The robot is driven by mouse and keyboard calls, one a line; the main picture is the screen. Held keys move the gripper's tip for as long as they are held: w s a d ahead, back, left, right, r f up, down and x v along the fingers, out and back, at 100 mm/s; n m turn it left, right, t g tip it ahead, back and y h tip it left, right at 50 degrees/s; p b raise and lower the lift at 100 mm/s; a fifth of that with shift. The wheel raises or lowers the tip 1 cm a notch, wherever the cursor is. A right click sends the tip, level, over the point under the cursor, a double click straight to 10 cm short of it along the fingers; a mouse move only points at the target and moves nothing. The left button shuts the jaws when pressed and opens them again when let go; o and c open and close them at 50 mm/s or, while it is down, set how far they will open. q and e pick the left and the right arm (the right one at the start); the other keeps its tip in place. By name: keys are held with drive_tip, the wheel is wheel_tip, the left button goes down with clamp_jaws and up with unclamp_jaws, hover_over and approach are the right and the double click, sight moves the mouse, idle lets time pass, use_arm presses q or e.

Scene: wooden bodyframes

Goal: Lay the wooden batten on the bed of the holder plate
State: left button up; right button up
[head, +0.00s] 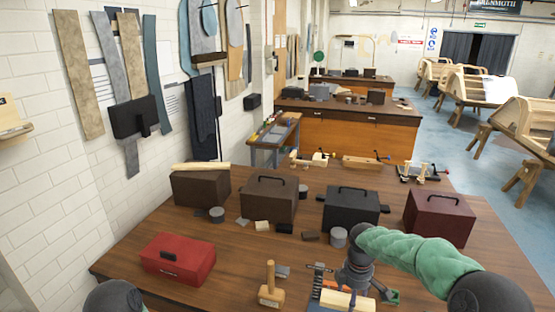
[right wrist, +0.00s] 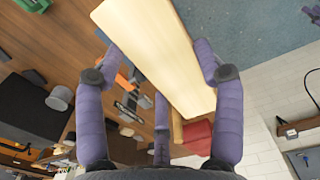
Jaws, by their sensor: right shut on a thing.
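The pale wooden batten (right wrist: 150,45) lies between the purple fingers of my right gripper (right wrist: 158,68), which is shut on it. In the head view the batten (head: 345,300) shows at the bottom edge, partly cut off, under my right gripper (head: 356,280). I cannot tell for sure which part is the holder plate, because the batten and the picture edge hide much there. My left gripper is not in view.
A wooden mallet (head: 269,296) stands left of the batten, and a red box (head: 178,258) lies farther left. Brown, black and maroon cases (head: 440,216) line the back of the table (head: 130,235). Small blocks and dark cylinders lie before them. The table between red box and mallet is clear.

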sight(350, 297)
drive_tip(key=shift+s+f, duration=0.2)
drive_tip(key=shift+f, duration=0.4)
drive_tip(key=shift+w+a+f+m+b, duration=0.1)
drive_tip(key=shift+w+f+m+b, duration=0.15)
drive_tip(key=shift+f+b, duration=0.3)
drive_tip(key=shift+w+a+f+m+b, duration=0.15)
drive_tip(key=shift+f+m+b, duration=0.2)
drive_tip(key=shift+f, duration=0.25)
use_arm(q)
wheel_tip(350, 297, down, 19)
drive_tip(key=b, duration=1.6)
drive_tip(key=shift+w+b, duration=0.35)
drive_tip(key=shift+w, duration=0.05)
use_arm(e)
drive_tip(key=s+a+f+m, duration=0.1)
drive_tip(key=s+f+m, duration=0.2)
drive_tip(key=f, duration=0.5)
drive_tip(key=s+a+f+m, duration=0.1)
drive_tip(key=s+f+m, duration=0.3)
drive_tip(key=f+m, duration=0.2)
drive_tip(key=s+a+f+m, duration=0.1)
drive_tip(key=s+f+m, duration=0.2)
drive_tip(key=f, duration=0.8)
drive_tip(key=shift+s+a+m, duration=0.25)
drive_tip(key=shift+m, duration=0.45)
drive_tip(key=shift+r, duration=0.1)
